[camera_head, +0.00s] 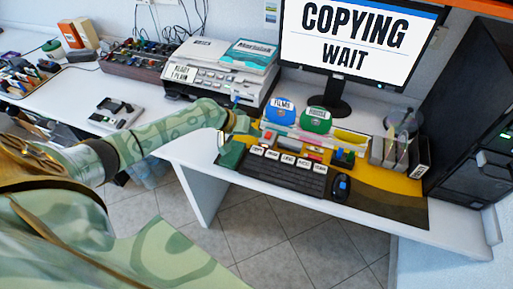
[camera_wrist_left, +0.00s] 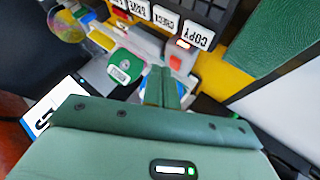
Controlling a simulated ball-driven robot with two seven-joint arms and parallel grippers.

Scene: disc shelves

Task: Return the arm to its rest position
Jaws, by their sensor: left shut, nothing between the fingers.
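My left arm reaches in from the left in the head view. A row of white labelled keys, one reading COPY (camera_wrist_left: 199,33), lies near the keyboard. My right gripper is not in view.
The monitor (camera_head: 358,42) reads COPYING WAIT. Blue (camera_head: 279,112) and green (camera_head: 316,120) round labels stand before it. A mouse (camera_head: 341,187) lies right of the keyboard. A printer (camera_head: 215,75) and a black tower (camera_head: 475,120) flank the area. Tiled floor (camera_head: 285,235) is free in front.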

